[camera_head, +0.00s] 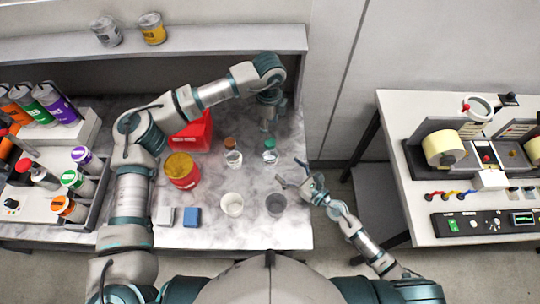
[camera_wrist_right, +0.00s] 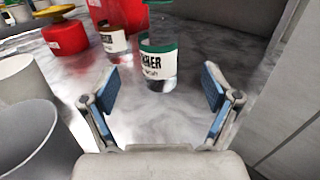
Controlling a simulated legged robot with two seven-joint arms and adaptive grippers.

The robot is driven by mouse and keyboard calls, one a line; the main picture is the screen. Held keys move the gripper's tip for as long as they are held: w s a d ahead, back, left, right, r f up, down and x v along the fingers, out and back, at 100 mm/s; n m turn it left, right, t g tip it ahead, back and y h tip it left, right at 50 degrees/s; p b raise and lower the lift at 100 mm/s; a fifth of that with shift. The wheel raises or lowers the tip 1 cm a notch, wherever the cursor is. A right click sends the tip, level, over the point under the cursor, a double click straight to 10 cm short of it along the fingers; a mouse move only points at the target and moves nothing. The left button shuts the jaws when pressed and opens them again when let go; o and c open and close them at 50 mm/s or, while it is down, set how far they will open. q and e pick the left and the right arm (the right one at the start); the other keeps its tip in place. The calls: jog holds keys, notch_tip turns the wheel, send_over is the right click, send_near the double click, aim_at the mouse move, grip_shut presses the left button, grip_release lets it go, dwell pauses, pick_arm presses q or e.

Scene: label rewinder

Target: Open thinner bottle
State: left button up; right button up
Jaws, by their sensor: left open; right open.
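My left gripper (camera_head: 266,123) is open and empty, above and behind the green-capped bottle. My right gripper (camera_head: 291,173) is open and empty in front of it; its fingers (camera_wrist_right: 161,90) do not reach the bottle.
A white cup (camera_head: 232,204) and a grey cup (camera_head: 276,204) stand in front of the bottles. A red can (camera_head: 182,171) and a red container (camera_head: 193,133) are left. A shelf (camera_head: 220,40) runs behind. The table's right edge is close to my right arm.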

aim_at(276, 158)
pick_arm(q)
jog(key=shift+s, duration=0.15)
pick_arm(e)
jog(key=x, duration=0.7)
jog(key=shift+w+a, duration=0.25)
jog(key=shift+a, duration=0.05)
pick_arm(q)
jog(key=shift+d, duration=0.2)
pick_arm(e)
jog(key=shift+w+a, duration=0.25)
jog(key=shift+w, duration=0.15)
pick_arm(q)
jog(key=shift+r, duration=0.1)
